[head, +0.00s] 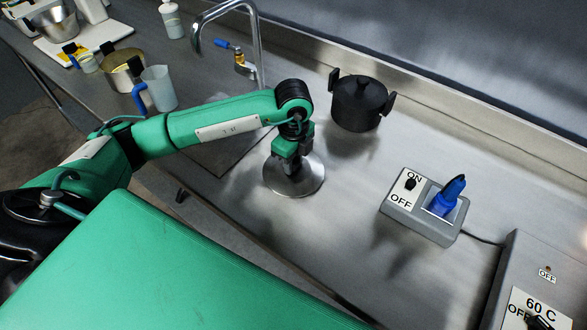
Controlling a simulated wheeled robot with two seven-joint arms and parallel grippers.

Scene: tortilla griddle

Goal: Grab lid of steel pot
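A round shiny steel disc, which looks like the pot lid (312,183), is at the middle of the counter, beside the sink area. My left gripper (291,166) points down over its centre, where a knob would be. The gripper hides the lid's middle, so I cannot tell whether the fingers are closed on a knob. I also cannot tell whether the lid touches the counter. A steel pot (55,22) stands at the far upper left. A second metal pot (121,75) stands nearer, left of the jug. My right gripper is not in view.
A black lidded pot (359,105) stands behind the lid, to the right. A switch box (402,205) with a blue plug (447,199) is at right, near a control box (520,290). A faucet (258,45) and a blue-handled jug (160,90) are at left.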

